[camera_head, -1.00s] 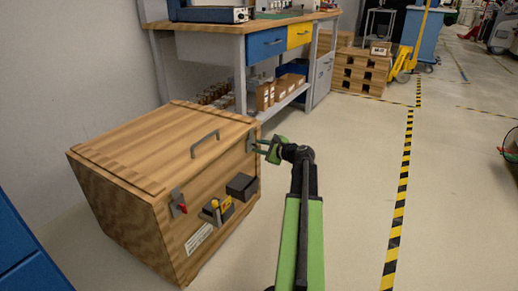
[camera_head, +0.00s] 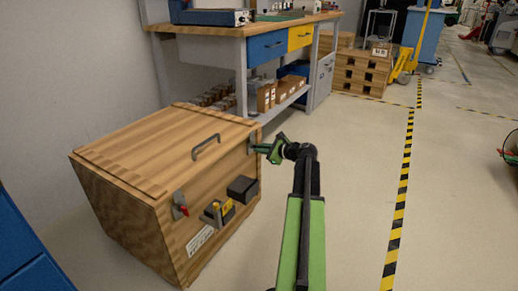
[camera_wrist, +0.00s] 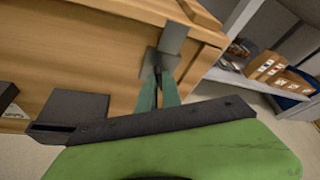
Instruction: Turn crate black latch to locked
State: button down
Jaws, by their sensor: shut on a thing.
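The wooden crate (camera_head: 135,210) stands on the floor with its lid down. The black latch (camera_head: 252,142) is on the right end of its front face, near the lid. In the wrist view the latch's grey plates (camera_wrist: 172,40) show on the wood at the lid edge. My gripper (camera_head: 262,148) is at this latch, and in the wrist view its green fingers (camera_wrist: 160,92) are shut on the latch's small dark handle. The fingers hide most of the handle, so its exact angle is hard to tell.
A second latch with a red handle (camera_head: 182,207) is on the crate's left front. A workbench (camera_head: 240,40) stands behind.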

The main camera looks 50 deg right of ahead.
jog(key=shift+d+m+g+y+p, duration=0.15)
jog(key=shift+m+g+y+p, duration=0.35)
jog(key=shift+m+y, duration=0.75)
jog(key=shift+f+m, duration=0.1)
jog(key=shift+m, duration=0.25)
jog(key=c, duration=1.5)
grip_release()
jog(key=shift+h, duration=0.25)
jog(key=p+v, duration=0.6)
jog(key=v, duration=1.1)
jog(key=shift+s+d+p, duration=0.1)
jog(key=shift+s+p, duration=0.1)
jog(key=shift+p, duration=0.15)
